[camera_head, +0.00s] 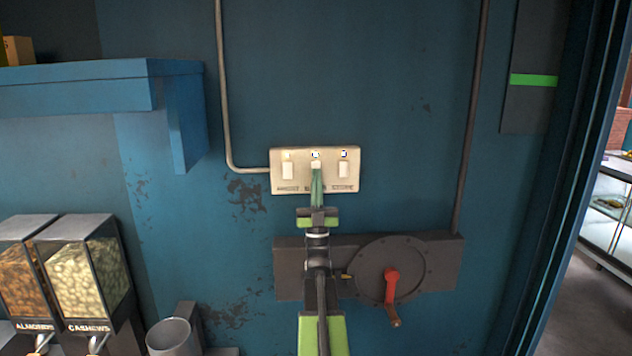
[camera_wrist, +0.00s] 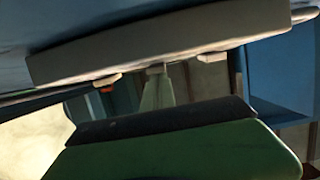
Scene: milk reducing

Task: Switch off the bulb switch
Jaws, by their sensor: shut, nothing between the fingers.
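A cream switch panel (camera_head: 301,165) on the blue wall carries three rocker switches. They are the left switch (camera_head: 288,171), the middle switch (camera_head: 316,164) and the right switch (camera_head: 343,171). The labels below are too small to read, so I cannot tell which is the bulb switch. Small lights above the middle and right switches look bright; the left one is dimmer. My gripper (camera_head: 316,174) is shut and empty, its tips at the middle switch and hiding its lower part. In the wrist view the panel (camera_wrist: 180,52) spans the top, with my gripper (camera_wrist: 157,92) just below the middle switch (camera_wrist: 156,69); contact is unclear.
Below the panel is a dark plate with a round disc and red crank handle (camera_head: 391,285). A blue shelf (camera_head: 80,90) juts out at upper left. Nut dispensers (camera_head: 85,280) and a grey cup (camera_head: 173,337) stand at lower left. A doorway opens at right.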

